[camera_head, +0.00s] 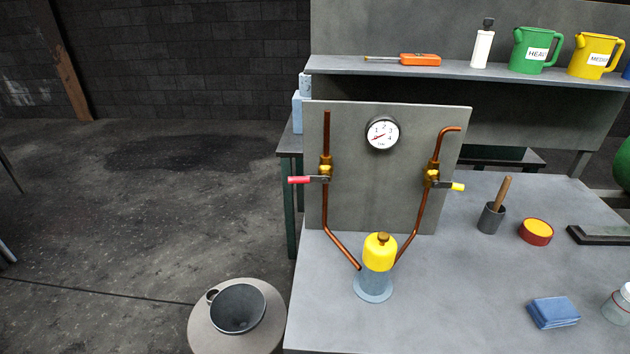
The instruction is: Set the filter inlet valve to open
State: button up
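A grey upright panel (385,215) on the bench carries two brass valves on copper pipes. The left valve (326,171) has a red lever (299,180) pointing left, across its vertical pipe. The right valve (431,177) has a yellow-tipped lever (457,186) pointing right and slightly down, across its pipe. Both pipes run down to a filter (380,253) with a yellow head and a pale blue-grey bowl. I see no label telling which valve is the inlet. A round gauge (382,134) is above, between the valves. My gripper is not in view.
The grey bench (450,310) holds a cup with a wooden handle (491,217), a red-yellow tin (535,232) and a blue cloth (553,312). A drum with a funnel (238,308) stands at the bench's left. Jugs stand on the back shelf (480,72). Floor at left is open.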

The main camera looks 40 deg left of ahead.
aim_at(324, 179)
jog(key=l+u, duration=0.15)
jog(key=u, duration=0.95)
